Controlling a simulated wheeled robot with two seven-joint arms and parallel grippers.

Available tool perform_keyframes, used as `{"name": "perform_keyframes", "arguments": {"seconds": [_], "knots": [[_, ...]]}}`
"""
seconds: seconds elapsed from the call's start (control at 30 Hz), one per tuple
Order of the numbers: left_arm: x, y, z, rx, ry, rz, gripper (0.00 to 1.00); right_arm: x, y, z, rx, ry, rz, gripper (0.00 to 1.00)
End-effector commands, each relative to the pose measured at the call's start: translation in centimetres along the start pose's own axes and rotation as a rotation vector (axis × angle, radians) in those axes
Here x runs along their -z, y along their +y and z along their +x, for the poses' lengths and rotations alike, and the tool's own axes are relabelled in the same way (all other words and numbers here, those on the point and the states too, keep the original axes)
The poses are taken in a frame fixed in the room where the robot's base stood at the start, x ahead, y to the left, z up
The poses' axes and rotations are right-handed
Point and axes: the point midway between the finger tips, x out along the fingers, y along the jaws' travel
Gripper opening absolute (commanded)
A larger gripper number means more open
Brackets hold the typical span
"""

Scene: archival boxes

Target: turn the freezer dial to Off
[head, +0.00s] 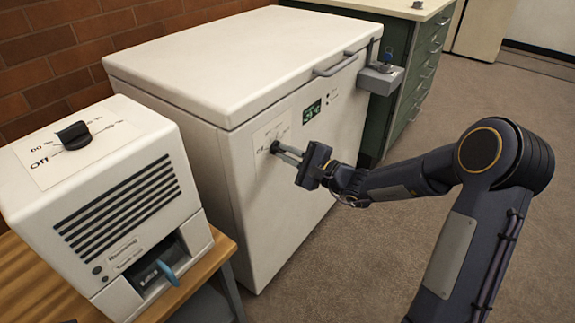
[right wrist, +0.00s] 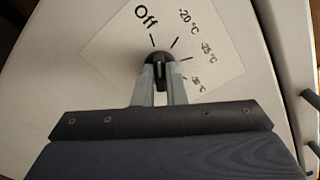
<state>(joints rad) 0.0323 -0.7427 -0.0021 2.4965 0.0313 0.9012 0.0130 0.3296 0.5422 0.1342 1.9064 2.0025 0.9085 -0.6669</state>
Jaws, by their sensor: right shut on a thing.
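The white chest freezer (head: 290,180) stands in the middle of the head view with its lid shut. Its label plate (head: 272,133) is on the front, left of a green display. In the right wrist view the plate (right wrist: 105,50) reads "Off" at upper left, then "-20 °C" and colder marks to the right. My right gripper (head: 279,150) is shut on the black freezer dial (right wrist: 160,59), one finger on each side. The fingers hide much of the dial, and I cannot tell which mark it points to. My left gripper is not in view.
A white machine (head: 150,140) with its own black knob (head: 74,135) and "Off" label sits on a wooden table (head: 218,255) at left. A grey box (head: 381,78) with a blue-topped part sticks out at the freezer's right corner. Green drawers (head: 425,65) stand behind. Carpet at right is clear.

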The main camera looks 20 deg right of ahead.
Motion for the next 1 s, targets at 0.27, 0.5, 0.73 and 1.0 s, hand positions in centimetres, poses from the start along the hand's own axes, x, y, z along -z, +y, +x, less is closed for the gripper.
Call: {"name": "perform_keyframes", "arguments": {"seconds": [0.27, 0.5, 0.73, 1.0], "knots": [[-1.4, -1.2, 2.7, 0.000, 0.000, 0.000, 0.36, 0.3, 0.5, 0.0, -0.003, 0.002, -0.146, 0.00], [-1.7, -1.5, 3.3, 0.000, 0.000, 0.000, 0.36, 0.1, 0.3, -0.1, -0.003, 0.002, -0.198, 0.00], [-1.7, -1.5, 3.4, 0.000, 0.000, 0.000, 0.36, 0.1, 0.2, -0.1, -0.004, 0.002, -0.208, 0.00], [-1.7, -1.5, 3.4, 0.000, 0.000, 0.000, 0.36, 0.1, 0.2, -0.1, -0.004, 0.002, -0.208, 0.17]]}}
